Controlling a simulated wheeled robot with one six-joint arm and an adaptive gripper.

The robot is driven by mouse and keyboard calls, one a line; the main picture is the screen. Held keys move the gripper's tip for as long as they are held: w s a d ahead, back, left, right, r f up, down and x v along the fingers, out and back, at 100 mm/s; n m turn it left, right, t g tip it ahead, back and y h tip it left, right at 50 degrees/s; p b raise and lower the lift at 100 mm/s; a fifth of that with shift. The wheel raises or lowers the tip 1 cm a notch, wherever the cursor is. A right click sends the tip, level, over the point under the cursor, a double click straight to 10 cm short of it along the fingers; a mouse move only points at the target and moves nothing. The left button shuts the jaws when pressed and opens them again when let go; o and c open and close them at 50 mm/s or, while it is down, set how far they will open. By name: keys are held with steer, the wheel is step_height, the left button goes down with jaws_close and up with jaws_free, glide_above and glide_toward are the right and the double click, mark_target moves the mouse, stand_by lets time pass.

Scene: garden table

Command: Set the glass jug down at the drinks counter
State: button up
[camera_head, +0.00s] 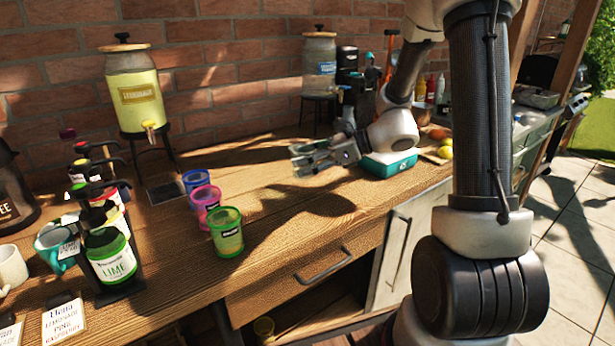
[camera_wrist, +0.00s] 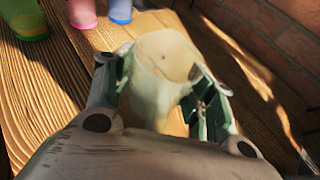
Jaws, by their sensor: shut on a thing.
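My gripper (camera_head: 302,158) is over the wooden drinks counter (camera_head: 172,272), right of the colored cups. In the wrist view my gripper (camera_wrist: 162,85) is shut around a pale, see-through glass jug (camera_wrist: 163,52), with a dark green-lined finger on each side. The jug's open rim shows, and its lower part is partly hidden by my gripper. In the head view the jug is too clear to make out well at my fingers. I cannot tell whether its base touches the wood.
Blue (camera_head: 196,181), pink (camera_head: 206,200) and green (camera_head: 227,232) cups stand left of my gripper. A lemonade dispenser (camera_head: 135,92) and a second dispenser (camera_head: 319,68) stand along the brick wall. Syrup bottles (camera_head: 110,255) stand at left, a teal box (camera_head: 388,165) at right.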

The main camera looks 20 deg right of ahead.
steer(key=shift+f, duration=2.1)
steer(key=shift+f, duration=0.1)
steer(key=o, duration=1.1)
